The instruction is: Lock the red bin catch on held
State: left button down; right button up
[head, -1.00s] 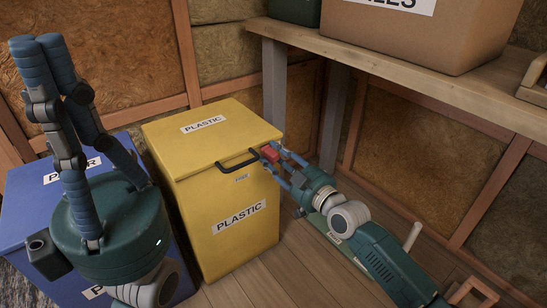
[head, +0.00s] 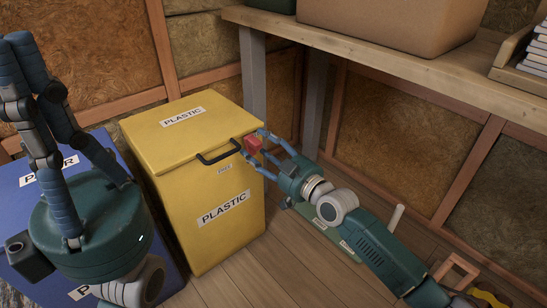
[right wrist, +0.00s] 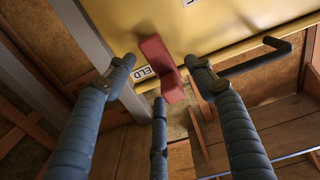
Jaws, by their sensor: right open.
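The red catch (head: 252,144) is on the front of the yellow bin (head: 190,185), near its upper right corner under the closed lid. The right wrist view shows the catch (right wrist: 160,66) beside a white label (right wrist: 141,74) reading "ELD", its first letter hidden. My right gripper (head: 255,146) is open, with its blue fingers spread around the catch. In the right wrist view, gaps show between the fingertips and the catch. My left gripper (head: 22,55) points upward at the left, empty; its opening is unclear from this angle.
A black handle (head: 218,157) sticks out left of the catch, and a small label (head: 224,169) is below it. A blue bin (head: 45,180) stands at the left. A wooden shelf (head: 370,55) holding a cardboard box (head: 390,20) overhangs at the right.

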jog(key=v, duration=1.1)
jog(key=shift+w, duration=0.1)
